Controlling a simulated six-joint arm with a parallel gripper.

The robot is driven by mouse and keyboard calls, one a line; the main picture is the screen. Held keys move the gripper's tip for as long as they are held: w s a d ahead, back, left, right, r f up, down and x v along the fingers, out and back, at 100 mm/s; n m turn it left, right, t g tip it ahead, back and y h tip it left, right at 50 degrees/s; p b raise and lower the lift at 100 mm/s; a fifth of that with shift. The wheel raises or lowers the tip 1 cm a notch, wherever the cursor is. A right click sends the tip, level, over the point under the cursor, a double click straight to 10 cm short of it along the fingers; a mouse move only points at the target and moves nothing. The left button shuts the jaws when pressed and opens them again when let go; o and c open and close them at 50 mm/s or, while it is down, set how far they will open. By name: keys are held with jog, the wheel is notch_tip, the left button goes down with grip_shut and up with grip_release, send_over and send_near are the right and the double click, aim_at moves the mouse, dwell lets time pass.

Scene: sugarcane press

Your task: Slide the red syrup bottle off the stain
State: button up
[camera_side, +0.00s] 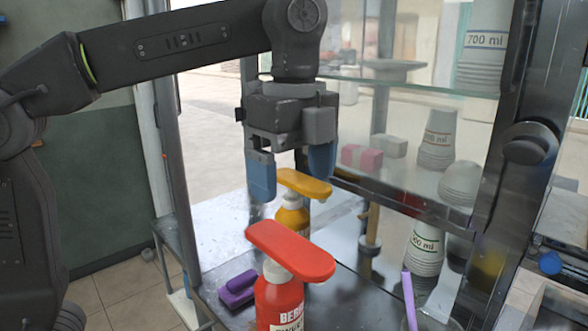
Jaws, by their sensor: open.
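The red syrup bottle (280,303) stands upright at the front of the metal counter, with a wide flat red pump top (290,250). Its base is cut off by the bottom edge of the picture. I cannot make out a stain in this view. My gripper (292,178) is open and empty, with blue fingertips pointing down. In the picture it hangs above and behind the red bottle, close to the yellow bottle's top. It does not appear to touch either bottle.
A yellow bottle (292,221) with an orange-yellow top stands behind the red one. A purple block (239,288) lies left of the red bottle. A purple stick (409,300) stands to its right. Stacked cups (424,247) and a glass shelf are at the right.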

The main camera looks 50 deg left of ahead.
aim_at(294, 247)
notch_tip(294, 247, down, 14)
jog(key=shift+r, duration=0.1)
dwell(0.7)
grip_shut()
dwell(0.9)
